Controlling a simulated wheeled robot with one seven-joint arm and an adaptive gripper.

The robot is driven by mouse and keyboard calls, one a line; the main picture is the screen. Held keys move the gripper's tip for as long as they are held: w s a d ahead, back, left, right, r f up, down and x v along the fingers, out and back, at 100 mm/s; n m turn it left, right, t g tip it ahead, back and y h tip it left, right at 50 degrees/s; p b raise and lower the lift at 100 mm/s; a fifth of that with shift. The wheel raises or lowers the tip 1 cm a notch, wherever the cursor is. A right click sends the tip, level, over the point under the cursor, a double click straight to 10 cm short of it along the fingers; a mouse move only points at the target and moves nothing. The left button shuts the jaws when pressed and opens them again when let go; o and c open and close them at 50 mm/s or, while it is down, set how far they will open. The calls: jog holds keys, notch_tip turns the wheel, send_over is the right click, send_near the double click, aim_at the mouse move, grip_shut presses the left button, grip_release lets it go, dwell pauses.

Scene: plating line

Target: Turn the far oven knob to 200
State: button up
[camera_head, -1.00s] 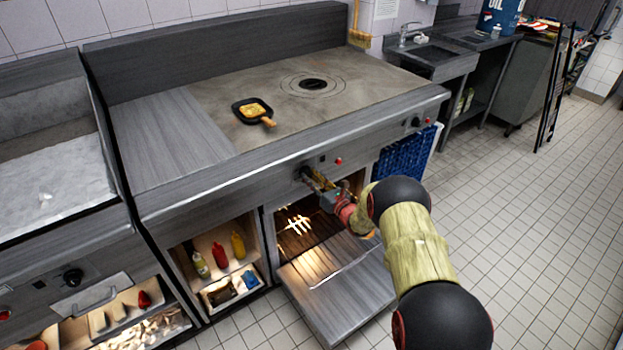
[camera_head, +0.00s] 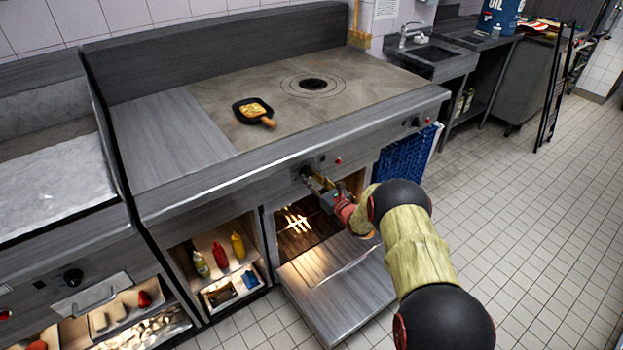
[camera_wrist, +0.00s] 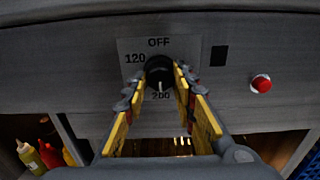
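The oven knob (camera_wrist: 158,72) is round and black, on a grey plate marked OFF above, 120 at left and 200 below. Its white pointer mark points down at 200. My gripper (camera_wrist: 160,74) has one fingertip on each side of the knob, and the fingers look closed against it; a very small gap cannot be ruled out. In the head view my gripper (camera_head: 309,177) reaches the front panel above the open oven, and its fingers partly cover the knob.
A red button (camera_wrist: 261,84) sits right of the knob. The lowered oven door (camera_head: 335,295) lies below my arm. A pan (camera_head: 243,113) with food rests on the cooktop (camera_head: 220,95). Another knob (camera_head: 416,121) is further right. Bottles (camera_head: 220,255) stand in the left shelf.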

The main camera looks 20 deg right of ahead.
jog(key=o, duration=0.5)
jog(key=v, duration=1.2)
dwell(0.3)
